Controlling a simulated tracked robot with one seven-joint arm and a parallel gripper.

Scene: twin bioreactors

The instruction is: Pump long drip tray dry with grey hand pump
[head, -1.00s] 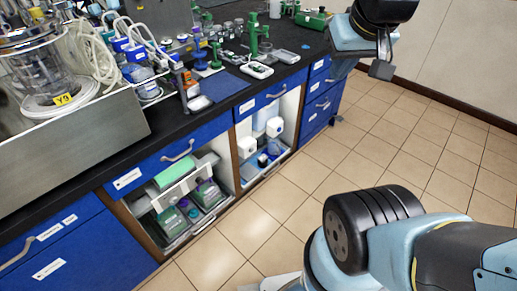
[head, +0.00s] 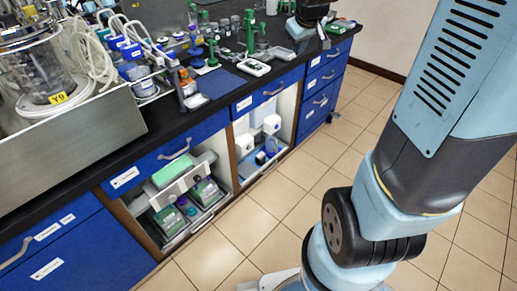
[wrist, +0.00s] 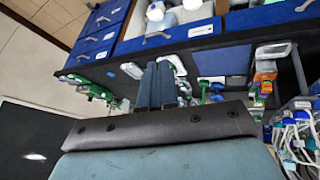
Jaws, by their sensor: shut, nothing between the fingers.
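My gripper (head: 318,28) is over the far right part of the black bench in the head view, close to the small items there. In the wrist view its two fingers (wrist: 157,84) are together, with nothing between them. A long steel tray-like wall (head: 75,150) runs along the bench at the left, under the glass vessel; it may be the long drip tray. Its inside and any liquid are hidden. I cannot pick out a grey hand pump for certain among the small items on the bench.
White hoses (head: 95,60) tangle beside the vessel (head: 40,70). Open cabinets (head: 180,205) lie below. The tiled floor (head: 290,215) is clear.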

